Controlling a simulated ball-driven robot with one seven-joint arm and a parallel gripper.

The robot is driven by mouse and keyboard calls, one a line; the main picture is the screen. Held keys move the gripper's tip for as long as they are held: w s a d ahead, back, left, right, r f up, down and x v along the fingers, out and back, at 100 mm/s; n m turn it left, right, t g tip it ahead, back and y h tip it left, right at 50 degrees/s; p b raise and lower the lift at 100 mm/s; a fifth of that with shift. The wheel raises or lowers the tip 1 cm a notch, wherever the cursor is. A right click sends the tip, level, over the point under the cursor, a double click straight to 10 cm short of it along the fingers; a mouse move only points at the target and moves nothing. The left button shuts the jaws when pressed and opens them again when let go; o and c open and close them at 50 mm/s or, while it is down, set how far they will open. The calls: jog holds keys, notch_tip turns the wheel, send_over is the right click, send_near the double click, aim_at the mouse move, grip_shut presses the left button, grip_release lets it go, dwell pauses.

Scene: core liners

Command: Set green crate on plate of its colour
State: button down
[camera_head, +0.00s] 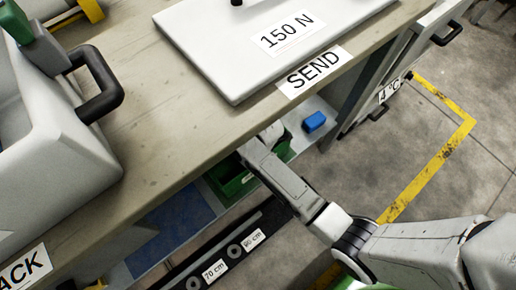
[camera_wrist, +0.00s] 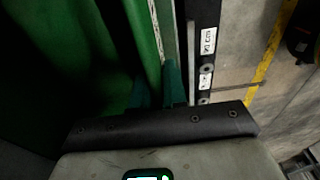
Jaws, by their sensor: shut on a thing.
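The green crate (camera_head: 232,180) sits low under the worktop, on the lower shelf level. The worktop edge and my arm hide part of it. In the wrist view its green wall (camera_wrist: 143,40) rises close in front of my gripper (camera_wrist: 159,88). The teal fingers are shut on this wall, one on each side of it. In the head view my arm reaches from the right to the crate, and the fingertips cannot be made out.
The worktop (camera_head: 150,130) overhangs the shelf and carries a grey bin (camera_head: 60,130) and a white board (camera_head: 235,65). A blue block (camera_head: 314,121) lies on the shelf right of the crate. A blue panel (camera_head: 172,228) lies left. A dark rail (camera_head: 240,238) runs in front. Floor at right is clear.

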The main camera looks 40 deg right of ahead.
jog(key=c, duration=1.6)
grip_release()
jog(key=shift+f, duration=0.3)
jog(key=o, duration=0.5)
jog(key=shift+c, duration=0.2)
jog(key=shift+r, duration=0.1)
jog(key=r+p, duration=0.1)
jog(key=r, duration=0.3)
jog(key=d+r+p, duration=0.1)
jog(key=r, duration=0.3)
jog(key=r+p, duration=0.2)
jog(key=r, duration=0.2)
jog(key=shift+d, duration=0.15)
jog(key=shift+f, duration=0.1)
